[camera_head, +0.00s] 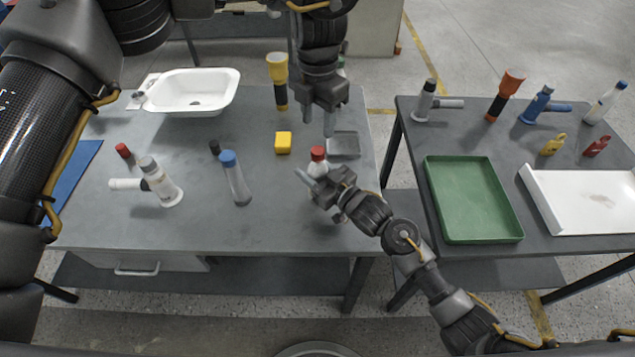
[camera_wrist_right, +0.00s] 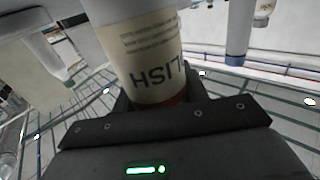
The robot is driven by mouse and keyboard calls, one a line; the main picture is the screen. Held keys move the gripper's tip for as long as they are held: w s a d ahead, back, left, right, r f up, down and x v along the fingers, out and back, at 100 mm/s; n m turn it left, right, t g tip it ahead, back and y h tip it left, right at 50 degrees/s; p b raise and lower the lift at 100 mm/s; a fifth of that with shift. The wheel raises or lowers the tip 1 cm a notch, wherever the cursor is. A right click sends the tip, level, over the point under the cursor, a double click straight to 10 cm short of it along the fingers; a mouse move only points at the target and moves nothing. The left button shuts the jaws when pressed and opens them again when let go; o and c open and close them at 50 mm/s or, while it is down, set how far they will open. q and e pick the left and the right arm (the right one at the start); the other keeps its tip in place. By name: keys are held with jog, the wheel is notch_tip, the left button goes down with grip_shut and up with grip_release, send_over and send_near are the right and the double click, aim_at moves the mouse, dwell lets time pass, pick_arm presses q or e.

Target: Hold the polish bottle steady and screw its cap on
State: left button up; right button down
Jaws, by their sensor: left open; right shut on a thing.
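The polish bottle (camera_head: 318,169) is white with a red top and stands on the grey table. Its cream label, with dark upside-down lettering, fills the upper middle of the right wrist view (camera_wrist_right: 148,50). My right gripper (camera_head: 320,185) is shut on the bottle from the near side. The red cap (camera_head: 318,153) is at the bottle's top; I cannot tell whether it is screwed tight. My left gripper (camera_head: 319,119) is open and empty, pointing down above and just behind the cap, apart from it. The bottle's lower part is hidden by my right gripper.
A yellow block (camera_head: 283,142) and a grey tray (camera_head: 344,145) are close by. A blue-capped bottle (camera_head: 235,178), a white basin (camera_head: 190,92) and a yellow-and-black flashlight (camera_head: 279,80) share the table. A green tray (camera_head: 472,199) lies on the right table. The table's front is clear.

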pick_arm(q)
jog(key=n, duration=0.7)
jog(key=shift+n, duration=0.4)
jog(key=n, duration=2.8)
